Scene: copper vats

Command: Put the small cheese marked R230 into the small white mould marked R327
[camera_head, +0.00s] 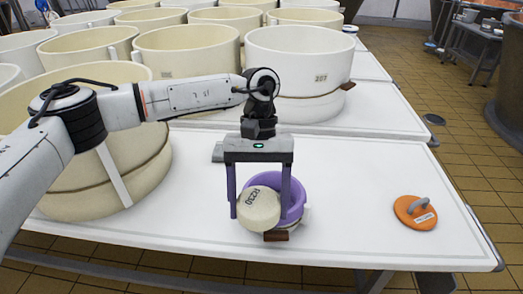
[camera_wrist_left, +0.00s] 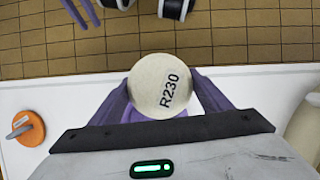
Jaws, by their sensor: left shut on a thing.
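The small round cream cheese marked R230 (camera_head: 259,208) is held between the purple fingers of my left gripper (camera_head: 260,214), above the front part of the white table. In the left wrist view the cheese (camera_wrist_left: 163,86) sits between the fingers with its label facing the camera. A purple round vessel (camera_head: 290,192) shows just behind the cheese, partly hidden by it and the fingers; I cannot tell whether they touch. No mould with a readable R327 mark shows. What may be my right gripper's purple fingers (camera_wrist_left: 79,12) shows at the top left of the left wrist view, cut off.
An orange disc with a grey handle (camera_head: 415,212) lies on the table (camera_head: 375,185) at the right. A small brown block (camera_head: 276,236) is under the vessel's front. A large white vat (camera_head: 300,62) and several cream vats fill the back and left. The table's right part is mostly clear.

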